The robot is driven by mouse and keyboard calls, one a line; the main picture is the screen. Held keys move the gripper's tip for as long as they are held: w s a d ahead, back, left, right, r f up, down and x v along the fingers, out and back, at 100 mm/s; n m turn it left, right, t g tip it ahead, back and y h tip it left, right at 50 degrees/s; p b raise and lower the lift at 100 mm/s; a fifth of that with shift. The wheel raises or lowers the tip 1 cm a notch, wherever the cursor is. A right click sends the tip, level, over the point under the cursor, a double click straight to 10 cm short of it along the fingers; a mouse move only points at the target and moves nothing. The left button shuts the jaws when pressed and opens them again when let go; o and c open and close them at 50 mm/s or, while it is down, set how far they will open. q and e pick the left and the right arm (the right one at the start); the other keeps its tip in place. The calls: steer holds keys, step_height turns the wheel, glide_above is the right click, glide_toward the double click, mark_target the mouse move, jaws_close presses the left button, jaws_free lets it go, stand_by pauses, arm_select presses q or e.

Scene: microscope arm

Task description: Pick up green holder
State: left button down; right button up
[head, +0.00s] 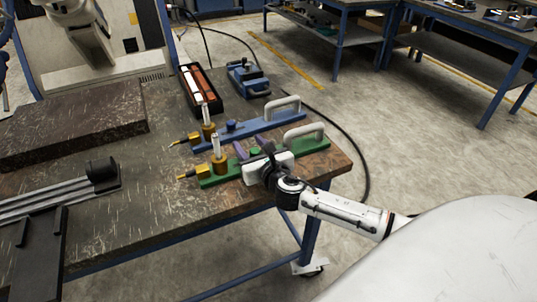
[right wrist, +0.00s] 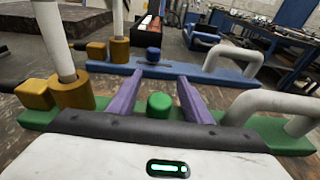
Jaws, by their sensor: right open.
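The green holder (head: 228,172) lies near the right front edge of the table, with a brass fitting and upright white rod at its left and a pale handle (head: 304,131) at its right. It also shows in the right wrist view (right wrist: 285,137). My right gripper (head: 247,149) is open over its middle. In the right wrist view its purple fingers (right wrist: 157,95) stand on either side of the green knob (right wrist: 159,105), with gaps visible. I cannot tell whether they touch the holder. My left gripper is not in view.
A similar blue holder (head: 247,130) lies just behind, parallel to the green one. A black tray (head: 201,90) with red and white pieces and a blue device (head: 248,78) stand farther back. A dark slab (head: 75,125) lies at the left.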

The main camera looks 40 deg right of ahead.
steer(key=shift+c, duration=0.3)
jaws_close()
steer(key=shift+r, duration=0.15)
